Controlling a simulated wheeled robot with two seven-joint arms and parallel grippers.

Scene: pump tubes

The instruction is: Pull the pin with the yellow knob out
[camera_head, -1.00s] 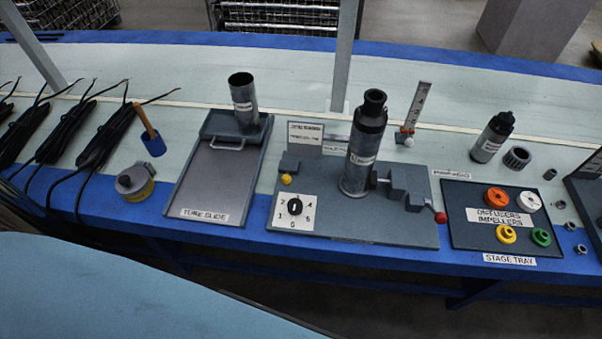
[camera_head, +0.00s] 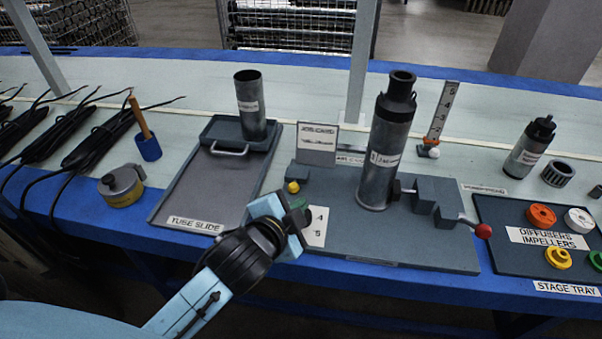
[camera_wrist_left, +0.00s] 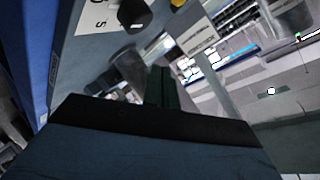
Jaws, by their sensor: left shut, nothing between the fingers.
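The yellow knob (camera_head: 293,187) sits at the left edge of the grey pump station, in front of a small grey block (camera_head: 300,172). The pin's shaft is not visible. My left gripper (camera_head: 300,206) is shut and empty, in front of the yellow knob and over the white dial plate, hiding the dial. No contact with the knob can be made out. In the left wrist view, the closed fingers (camera_wrist_left: 161,86) point upward, with the yellow knob (camera_wrist_left: 178,3) at the top edge and the black dial (camera_wrist_left: 135,14) left of it. My right gripper is not in view.
A metal pump cylinder (camera_head: 383,150) stands upright on the station base (camera_head: 350,240). A lever with a red ball (camera_head: 483,231) is at its right. The tube slide tray (camera_head: 180,195) is on the left, the stage tray (camera_head: 500,262) on the right.

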